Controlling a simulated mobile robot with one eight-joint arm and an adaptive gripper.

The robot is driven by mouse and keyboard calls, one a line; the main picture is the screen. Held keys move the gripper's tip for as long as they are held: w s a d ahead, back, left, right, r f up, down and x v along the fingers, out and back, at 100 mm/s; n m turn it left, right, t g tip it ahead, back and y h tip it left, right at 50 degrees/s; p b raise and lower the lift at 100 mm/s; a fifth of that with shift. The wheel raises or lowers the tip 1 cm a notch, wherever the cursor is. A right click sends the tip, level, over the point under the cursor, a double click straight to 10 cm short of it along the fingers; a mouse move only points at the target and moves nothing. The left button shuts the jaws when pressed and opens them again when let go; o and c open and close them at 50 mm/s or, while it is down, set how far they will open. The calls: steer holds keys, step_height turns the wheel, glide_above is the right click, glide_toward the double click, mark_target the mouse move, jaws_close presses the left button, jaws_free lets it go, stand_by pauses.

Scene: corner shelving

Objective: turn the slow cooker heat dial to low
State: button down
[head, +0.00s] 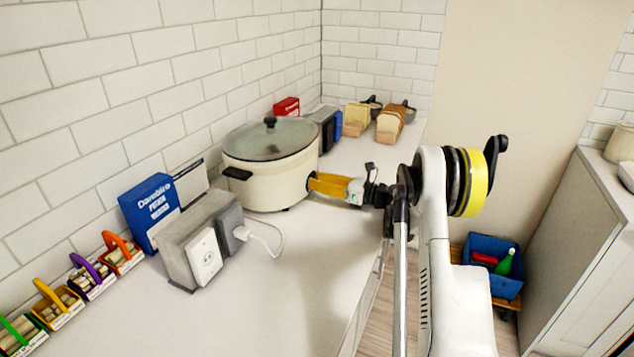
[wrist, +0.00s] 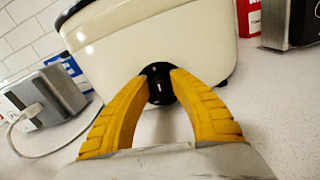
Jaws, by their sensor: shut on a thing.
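The slow cooker (head: 268,180) is a cream oval pot with a glass lid and black handles, standing on the white counter against the tiled wall. Its cream side (wrist: 150,40) fills the top of the wrist view. The black round heat dial (wrist: 159,84) sits low on that side, with a small white mark on its face. My gripper (wrist: 159,82) has yellow fingers closed around the dial, one fingertip on each side. In the head view my gripper (head: 312,182) reaches the cooker's right side, and the fingers hide the dial there. The heat markings are not readable.
A grey outlet block (head: 203,245) with a white plug and cord stands left of the cooker, beside a blue box (head: 150,209). Bread loaves (head: 391,123) stand behind right. Small caddies (head: 93,277) line the left wall. The front counter is clear.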

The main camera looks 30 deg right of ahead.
steer(key=m, duration=0.6)
steer(key=shift+w+d+f+b, duration=0.1)
steer(key=shift+w+d+b, duration=0.05)
steer(key=shift+b, duration=0.25)
steer(key=m, duration=0.6)
steer(key=shift+w+d+f, duration=0.1)
steer(key=c, duration=1.1)
jaws_free()
steer(key=shift+b, duration=0.3)
steer(key=v, duration=1.2)
